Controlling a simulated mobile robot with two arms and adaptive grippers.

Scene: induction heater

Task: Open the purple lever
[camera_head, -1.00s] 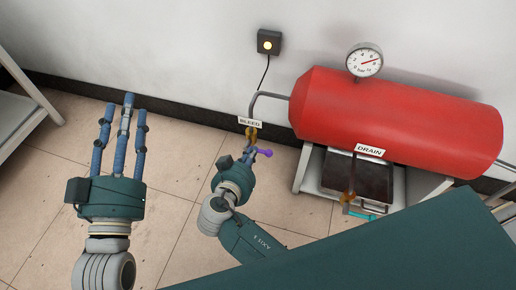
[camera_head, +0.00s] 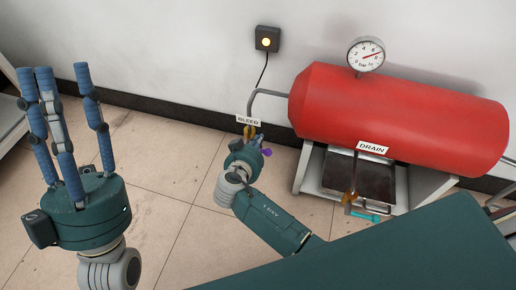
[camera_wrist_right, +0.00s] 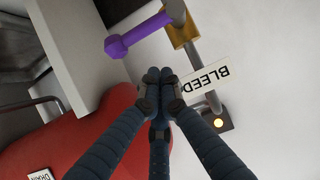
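The purple lever (camera_head: 267,152) sticks out to the right of the brass bleed valve (camera_head: 250,131), under the BLEED label. The lever (camera_wrist_right: 138,36) and brass valve (camera_wrist_right: 181,29) show at the top of the right wrist view. My right gripper (camera_wrist_right: 160,76) has its fingers brought together with nothing between them, apart from the lever. In the head view it is right at the valve, its fingers mostly hidden by its own body. My left gripper (camera_head: 60,80) stands at the far left with its fingers spread, empty.
A red tank (camera_head: 400,115) with a gauge (camera_head: 366,54) stands on a metal frame at the right. A DRAIN label (camera_head: 373,147) and a teal lever (camera_head: 366,216) are below it. A lit box (camera_head: 267,39) is on the wall. The floor between my arms is clear.

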